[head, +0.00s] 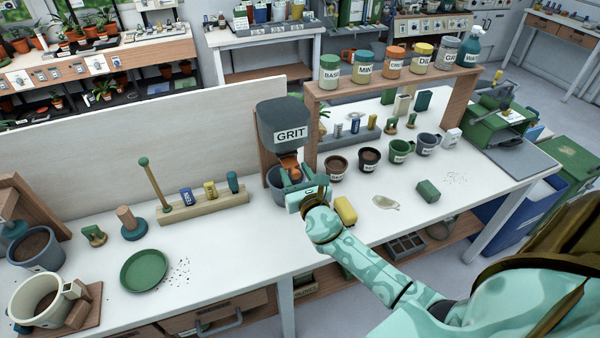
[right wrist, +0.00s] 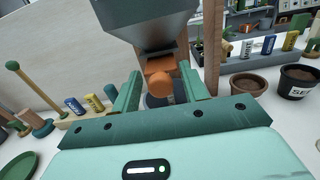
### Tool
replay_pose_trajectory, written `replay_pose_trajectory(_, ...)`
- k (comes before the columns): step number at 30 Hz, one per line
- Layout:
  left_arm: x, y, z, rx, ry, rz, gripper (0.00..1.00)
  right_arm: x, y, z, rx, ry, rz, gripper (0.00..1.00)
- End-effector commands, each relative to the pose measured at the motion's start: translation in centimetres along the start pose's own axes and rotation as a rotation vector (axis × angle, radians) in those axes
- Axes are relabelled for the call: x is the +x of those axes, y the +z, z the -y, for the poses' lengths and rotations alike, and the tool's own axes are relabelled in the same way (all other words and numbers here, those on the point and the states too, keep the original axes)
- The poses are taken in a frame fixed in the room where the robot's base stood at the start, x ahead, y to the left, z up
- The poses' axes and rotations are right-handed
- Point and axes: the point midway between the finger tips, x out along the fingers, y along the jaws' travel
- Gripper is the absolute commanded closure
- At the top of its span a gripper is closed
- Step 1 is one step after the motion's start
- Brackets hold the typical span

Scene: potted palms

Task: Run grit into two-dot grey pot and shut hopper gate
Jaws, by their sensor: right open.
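The dark grey hopper (head: 283,122) labelled GRIT hangs on a wooden post; its underside also shows in the right wrist view (right wrist: 150,22). Its orange gate with a round knob (right wrist: 160,88) is below the spout and also shows in the head view (head: 290,163). A grey pot (head: 273,180) stands under the spout, partly hidden by my gripper; I cannot see its dots or inside it. My right gripper (head: 299,186) is open, its fingers on either side of the knob in the right wrist view, contact not clear. My left gripper is not in view.
A yellow block (head: 345,210) lies just right of my right gripper. Several small pots, including a brown one (head: 336,168), stand to the right. A wooden rack (head: 203,207) stands to the left, with a green saucer (head: 144,270) in front. The table's front middle is clear.

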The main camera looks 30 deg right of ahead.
Motion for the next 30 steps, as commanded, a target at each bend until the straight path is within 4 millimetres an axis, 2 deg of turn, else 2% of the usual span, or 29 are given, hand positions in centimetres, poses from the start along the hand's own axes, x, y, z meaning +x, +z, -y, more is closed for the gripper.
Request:
replay_pose_trajectory(5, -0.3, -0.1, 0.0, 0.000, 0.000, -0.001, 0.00, -2.4, 0.0, 0.0, 0.001, 0.002, -0.002, 0.56)
replay_pose_trajectory(12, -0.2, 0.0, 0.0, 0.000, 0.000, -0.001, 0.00, -8.9, -0.2, 0.0, 0.001, 0.002, -0.004, 0.56)
replay_pose_trajectory(18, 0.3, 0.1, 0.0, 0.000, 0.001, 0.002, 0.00, -13.5, -0.2, 0.0, -0.001, 0.001, -0.003, 0.56)
replay_pose_trajectory(24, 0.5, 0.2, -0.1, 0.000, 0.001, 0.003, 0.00, -15.8, -0.1, 0.0, -0.001, 0.000, -0.001, 0.56)
replay_pose_trajectory(30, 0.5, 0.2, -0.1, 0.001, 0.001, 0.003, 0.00, -16.1, 0.0, 0.0, 0.000, 0.000, 0.001, 0.56)
